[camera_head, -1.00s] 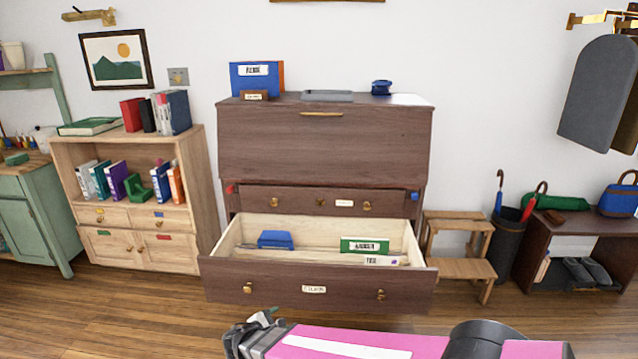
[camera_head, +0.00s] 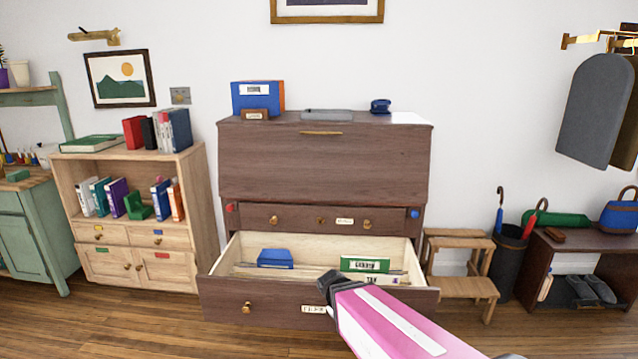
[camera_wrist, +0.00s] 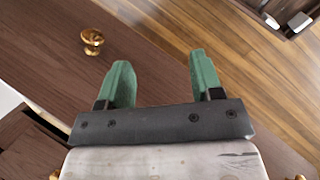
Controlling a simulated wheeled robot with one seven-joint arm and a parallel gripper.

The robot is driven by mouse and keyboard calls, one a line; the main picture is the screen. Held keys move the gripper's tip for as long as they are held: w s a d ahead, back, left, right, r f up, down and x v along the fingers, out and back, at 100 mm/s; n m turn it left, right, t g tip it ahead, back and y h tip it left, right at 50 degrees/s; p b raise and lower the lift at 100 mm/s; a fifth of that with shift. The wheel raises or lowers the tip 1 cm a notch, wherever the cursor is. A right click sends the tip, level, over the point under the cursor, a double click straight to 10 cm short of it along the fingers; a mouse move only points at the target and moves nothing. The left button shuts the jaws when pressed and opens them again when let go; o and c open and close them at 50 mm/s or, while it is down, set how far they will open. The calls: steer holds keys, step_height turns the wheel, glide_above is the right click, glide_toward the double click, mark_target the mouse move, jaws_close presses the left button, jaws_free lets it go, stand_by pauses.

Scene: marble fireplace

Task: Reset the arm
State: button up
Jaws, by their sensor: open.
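My arm is pink with a white stripe, and my gripper (camera_head: 328,282) shows small and dark at its end in the head view, in front of the open lower drawer. In the wrist view my gripper (camera_wrist: 158,80) has two green fingers spread apart with nothing between them. Beyond the fingers are the drawer's dark wood front, a brass knob (camera_wrist: 92,40) and the wooden floor. In the head view my arm hides the right part of the drawer front (camera_head: 225,303).
The open drawer holds a blue item (camera_head: 275,258), a green labelled item (camera_head: 365,264) and a white one. A step stool (camera_head: 465,287) and an umbrella stand (camera_head: 508,262) stand to the right, a bookcase (camera_head: 205,215) to the left. Floor (camera_head: 130,320) shows clear at front left.

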steer(key=d+r+m+y, duration=0.4)
steer(key=d+m, duration=0.2)
steer(key=d, duration=0.2)
steer(key=shift+w+d+r+g+y, duration=0.25)
steer(key=shift+w+r+g+y, duration=0.05)
steer(key=shift+w+y, duration=0.1)
